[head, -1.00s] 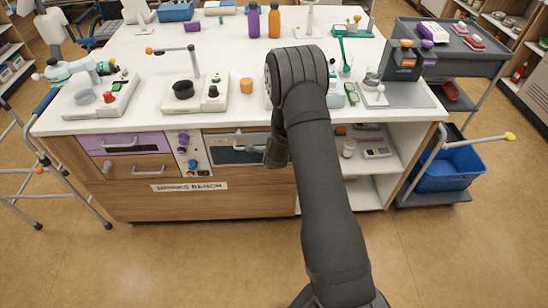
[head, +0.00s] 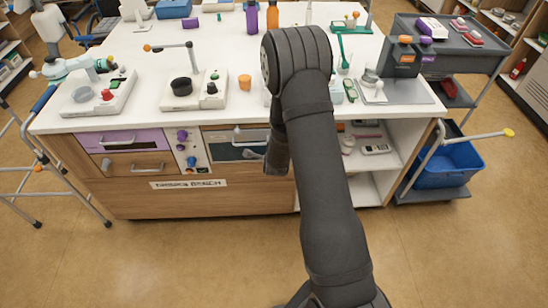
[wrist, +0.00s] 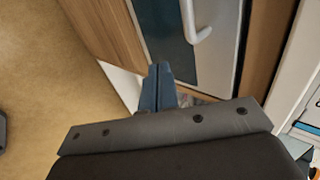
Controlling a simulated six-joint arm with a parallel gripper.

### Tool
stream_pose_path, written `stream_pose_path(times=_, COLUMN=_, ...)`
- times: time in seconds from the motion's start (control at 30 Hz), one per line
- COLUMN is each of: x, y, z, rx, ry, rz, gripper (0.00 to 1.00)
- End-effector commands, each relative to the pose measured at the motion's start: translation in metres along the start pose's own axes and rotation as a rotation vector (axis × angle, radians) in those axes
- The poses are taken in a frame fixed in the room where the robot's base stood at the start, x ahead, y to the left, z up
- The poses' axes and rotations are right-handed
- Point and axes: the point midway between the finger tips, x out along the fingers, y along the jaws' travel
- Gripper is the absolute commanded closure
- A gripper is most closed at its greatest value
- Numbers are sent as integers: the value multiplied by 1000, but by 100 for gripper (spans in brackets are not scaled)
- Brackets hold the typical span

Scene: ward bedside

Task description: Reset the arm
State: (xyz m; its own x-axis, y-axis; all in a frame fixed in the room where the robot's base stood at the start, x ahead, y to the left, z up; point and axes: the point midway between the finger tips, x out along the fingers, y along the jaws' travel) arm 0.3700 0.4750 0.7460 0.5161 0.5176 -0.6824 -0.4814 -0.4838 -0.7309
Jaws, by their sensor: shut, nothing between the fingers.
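My gripper (wrist: 160,88) shows in the wrist view with its dark fingers together and nothing between them. In the head view my gripper (head: 276,165) hangs at the front of the white-topped bench (head: 230,108), near the dark-panelled compartment door with a handle (head: 238,145). My arm is bent over the bench front and hides part of it. In the wrist view the door's pale handle (wrist: 198,28) is just beyond the fingertips. I cannot tell whether the fingers touch the bench front.
On the bench stand a hotplate-like device (head: 182,88), an orange cup (head: 245,82) and bottles (head: 272,15). A purple drawer (head: 120,139) is at the left front. Open shelves (head: 365,160) lie right of my arm. A blue bin (head: 450,165) and walking frame (head: 45,150) flank the bench. The front floor is clear.

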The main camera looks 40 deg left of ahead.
Motion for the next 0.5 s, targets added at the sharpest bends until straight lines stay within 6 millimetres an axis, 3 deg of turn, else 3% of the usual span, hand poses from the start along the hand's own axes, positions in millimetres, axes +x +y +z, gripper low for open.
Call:
stream_pose_path(times=0.2, x=-40, y=0, z=0, rx=1, ry=0, rz=-1, gripper=100)
stream_pose_path(times=0.5, x=-62, y=0, z=0, rx=0, ry=0, rz=0, gripper=100)
